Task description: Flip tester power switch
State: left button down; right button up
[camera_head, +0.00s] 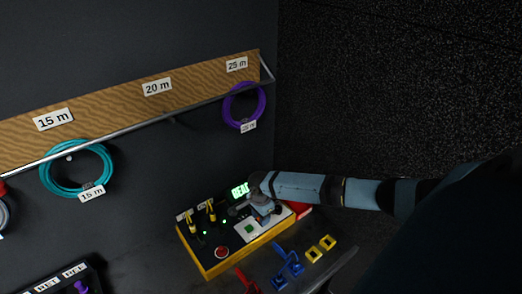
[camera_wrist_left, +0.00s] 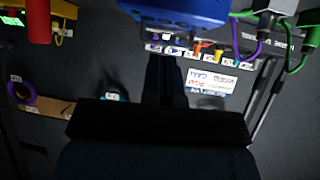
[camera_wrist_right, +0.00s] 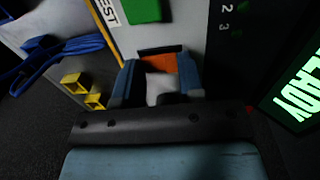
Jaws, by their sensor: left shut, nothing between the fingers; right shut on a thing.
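The tester (camera_head: 207,268) is a yellow-edged box with a dark and white top on the bench in the head view. It has a lit green display (camera_head: 240,190), a red button (camera_head: 222,252) and a green button (camera_head: 250,229). My right gripper (camera_wrist_right: 160,72) is over its right part, shut on a small pale switch piece (camera_wrist_right: 160,90); orange (camera_wrist_right: 162,63) shows just beyond it. The fingers hide part of the switch, and its position is hard to tell. My left gripper (camera_wrist_left: 165,62) is shut and empty, dark against a dark panel, away from the tester.
Blue (camera_head: 288,262) and yellow (camera_head: 320,249) pieces lie right of the tester. Teal (camera_head: 76,190) and purple (camera_head: 227,110) cable coils hang below a wooden strip (camera_head: 120,106). In the left wrist view, a blue object (camera_wrist_left: 185,10) and green cables (camera_wrist_left: 240,45) are close.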

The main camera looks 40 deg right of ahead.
jog(key=shift+s+a+t, duration=0.1)
jog(key=shift+s+t, duration=0.1)
jog(key=shift+t, duration=0.2)
jog(key=shift+f+t, duration=0.15)
jog(key=shift+t, duration=0.75)
pick_arm(q)
jog(key=shift+s+a+f, duration=0.1)
jog(key=shift+s, duration=0.15)
jog(key=shift+w, duration=0.1)
pick_arm(e)
jog(key=o, duration=0.9)
pick_arm(q)
jog(key=shift+w+r, duration=0.15)
jog(key=shift+r, duration=0.2)
pick_arm(e)
jog(key=shift+o, duration=0.2)
